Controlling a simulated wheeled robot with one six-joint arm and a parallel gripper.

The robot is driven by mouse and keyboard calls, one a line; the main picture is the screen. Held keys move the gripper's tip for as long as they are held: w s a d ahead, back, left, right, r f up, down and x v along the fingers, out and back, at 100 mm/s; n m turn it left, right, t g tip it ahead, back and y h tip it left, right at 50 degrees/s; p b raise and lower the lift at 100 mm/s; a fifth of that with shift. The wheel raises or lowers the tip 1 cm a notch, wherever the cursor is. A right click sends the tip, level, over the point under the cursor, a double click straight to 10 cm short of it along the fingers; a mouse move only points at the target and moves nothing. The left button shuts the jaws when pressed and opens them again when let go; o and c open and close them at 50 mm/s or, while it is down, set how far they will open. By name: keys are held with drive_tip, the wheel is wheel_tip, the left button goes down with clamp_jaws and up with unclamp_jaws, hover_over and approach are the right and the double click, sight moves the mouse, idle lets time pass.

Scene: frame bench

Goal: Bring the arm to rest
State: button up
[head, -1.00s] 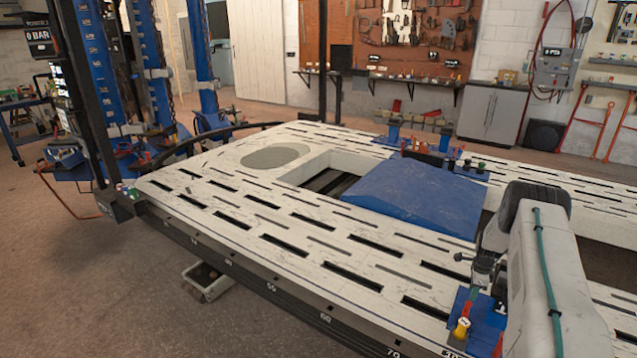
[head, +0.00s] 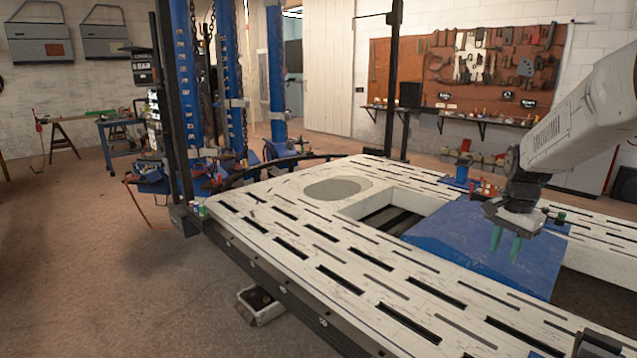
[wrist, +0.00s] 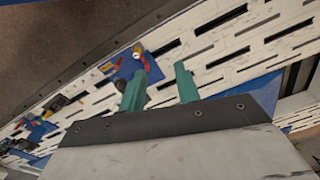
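My gripper (head: 507,246) hangs at the right of the head view, above the blue raised panel (head: 470,240) in the bench opening. My arm reaches in from the right edge and bends down to it. Its two green fingers stand apart with nothing between them. In the wrist view my gripper (wrist: 161,68) also shows its fingers apart and empty. The slotted white frame bench (head: 290,225) lies below. The wrist view shows the slotted bench top (wrist: 225,48) beyond the fingertips.
Blue posts with chains (head: 186,80) stand at the bench's far left end. A blue clamp with red and yellow parts (wrist: 130,65) sits at the bench edge in the wrist view. A tool board (head: 440,75) hangs on the back wall. The floor (head: 110,270) at left is clear.

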drive_tip(key=s+a+r+n, duration=0.4)
drive_tip(key=s+a+r, duration=0.4)
drive_tip(key=s+a, duration=0.2)
drive_tip(key=s+a+n, duration=0.4)
drive_tip(key=s+a, duration=0.1)
drive_tip(key=s, duration=0.7)
drive_tip(key=s+a+n, duration=0.5)
drive_tip(key=s, duration=0.6)
drive_tip(key=shift+s+a+f+t, duration=0.15)
drive_tip(key=shift+s+a+t, duration=0.15)
drive_tip(key=shift+s+a, duration=0.1)
